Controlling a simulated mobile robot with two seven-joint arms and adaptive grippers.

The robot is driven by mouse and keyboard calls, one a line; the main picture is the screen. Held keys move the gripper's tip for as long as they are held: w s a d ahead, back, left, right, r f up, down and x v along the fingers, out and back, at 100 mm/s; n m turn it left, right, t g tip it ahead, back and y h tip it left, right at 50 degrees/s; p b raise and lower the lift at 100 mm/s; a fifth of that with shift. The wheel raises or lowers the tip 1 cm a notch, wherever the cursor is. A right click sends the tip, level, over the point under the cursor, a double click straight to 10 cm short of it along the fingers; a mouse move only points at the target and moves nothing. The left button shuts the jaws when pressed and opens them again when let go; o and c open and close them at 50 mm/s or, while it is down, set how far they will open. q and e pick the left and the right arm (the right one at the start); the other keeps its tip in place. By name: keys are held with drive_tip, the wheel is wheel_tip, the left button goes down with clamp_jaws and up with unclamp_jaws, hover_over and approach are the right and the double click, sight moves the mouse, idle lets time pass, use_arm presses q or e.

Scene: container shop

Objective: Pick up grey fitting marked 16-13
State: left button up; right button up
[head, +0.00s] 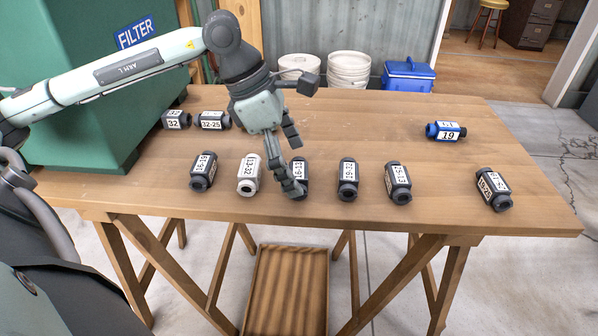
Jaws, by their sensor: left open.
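The grey fitting marked 16-13 (303,172) lies on the wooden table near its front edge, in a row of similar fittings. Its label reads along its length and is partly covered by my left gripper. My left gripper (295,152) comes in from the upper left and is open and empty. One of its fingers hangs down over the left side of this fitting. Whether that finger touches it cannot be told. My right gripper is not in view.
Next to it stand a white fitting (248,175) on the left and a dark fitting marked 19-32 (348,180) on the right. More dark fittings and a blue one (445,131) lie on the table (400,112). A green machine (80,75) stands at left. The table's middle right is clear.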

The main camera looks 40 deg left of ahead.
use_arm(q)
drive_tip(key=shift+x, duration=0.75)
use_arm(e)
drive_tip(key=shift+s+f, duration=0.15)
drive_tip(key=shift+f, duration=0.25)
use_arm(q)
drive_tip(key=shift+c, duration=0.6)
drive_tip(key=c, duration=1.1)
drive_tip(key=shift+c, duration=0.2)
drive_tip(key=shift+r, duration=0.1)
